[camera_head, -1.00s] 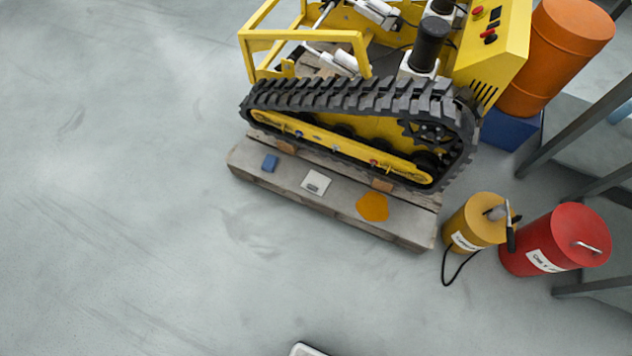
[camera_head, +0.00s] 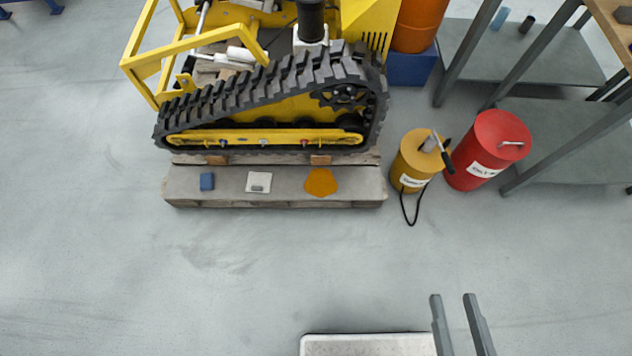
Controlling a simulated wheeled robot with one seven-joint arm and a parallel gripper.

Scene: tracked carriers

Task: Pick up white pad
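The white pad (camera_head: 256,178) is a small, flat, pale square lying on the front ledge of the wooden pallet (camera_head: 357,190), below the tracked carrier. A small grey piece shows at its lower edge. It lies between a blue block (camera_head: 207,181) and an orange flat pad (camera_head: 320,182), apart from both. My gripper (camera_head: 453,296) shows at the bottom right as two grey fingers spread apart, with nothing between them. It is well in front of the pallet and to the right of the white pad.
The yellow tracked carrier (camera_head: 265,135) stands on the pallet behind the pads, its track close above them. A yellow canister (camera_head: 411,165) with a black hose and a red canister (camera_head: 476,160) stand right of the pallet, near a grey-legged table (camera_head: 545,130).

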